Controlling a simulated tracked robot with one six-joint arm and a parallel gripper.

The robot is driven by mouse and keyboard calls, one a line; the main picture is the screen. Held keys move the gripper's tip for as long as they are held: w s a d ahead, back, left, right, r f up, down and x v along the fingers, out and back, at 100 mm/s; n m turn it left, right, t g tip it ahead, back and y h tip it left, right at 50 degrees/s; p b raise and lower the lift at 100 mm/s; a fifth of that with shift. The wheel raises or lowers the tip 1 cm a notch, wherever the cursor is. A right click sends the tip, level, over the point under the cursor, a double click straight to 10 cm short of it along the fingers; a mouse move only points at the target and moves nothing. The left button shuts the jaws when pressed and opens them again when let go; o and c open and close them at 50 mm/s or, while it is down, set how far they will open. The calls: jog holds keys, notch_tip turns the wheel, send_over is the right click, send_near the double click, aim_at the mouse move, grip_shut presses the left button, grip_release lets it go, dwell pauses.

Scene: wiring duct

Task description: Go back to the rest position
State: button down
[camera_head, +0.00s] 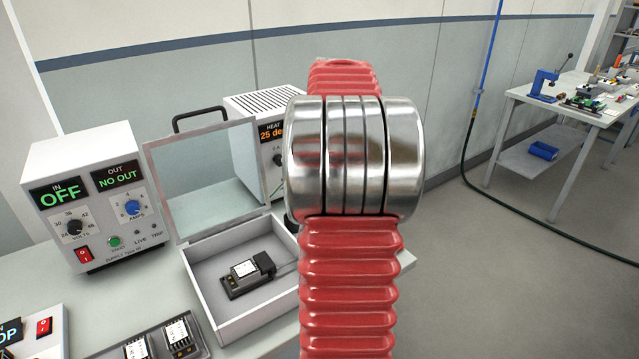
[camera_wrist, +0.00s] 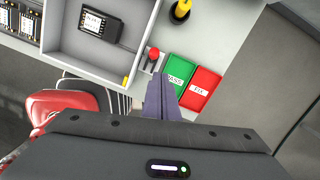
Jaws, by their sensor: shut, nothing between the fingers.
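My gripper (camera_wrist: 163,98) shows in the wrist view, with its fingers together and nothing between them. It is above the bench, near the red-topped lever and the green tray (camera_wrist: 179,77). In the head view my red ribbed arm with its metal joint fills the middle, and the gripper is out of sight. The open box (camera_head: 228,318) with a raised clear lid stands on the bench. A dark module with a white label (camera_head: 243,270) lies in it. The module also shows in the wrist view (camera_wrist: 97,22).
A supply unit reading OFF and NO OUT (camera_head: 92,200) stands at the left. A heat unit (camera_head: 262,133) is behind the lid, partly hidden. A tray of modules (camera_head: 118,350) is at the front. A red tray (camera_wrist: 201,89) adjoins the green one. A far table (camera_head: 570,115) is right, across open floor.

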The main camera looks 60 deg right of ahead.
jog(key=shift+n, duration=0.3)
jog(key=s+a+f+m+t, duration=0.1)
jog(key=s+a+m+t, duration=0.1)
jog(key=a+m, duration=1.5)
jog(key=s+a+m+t, duration=0.2)
jog(key=a+m, duration=1.6)
jog(key=a, duration=0.9)
jog(key=shift+s+f+t, duration=0.3)
jog(key=shift+s+f, duration=0.1)
jog(key=shift+s, duration=0.1)
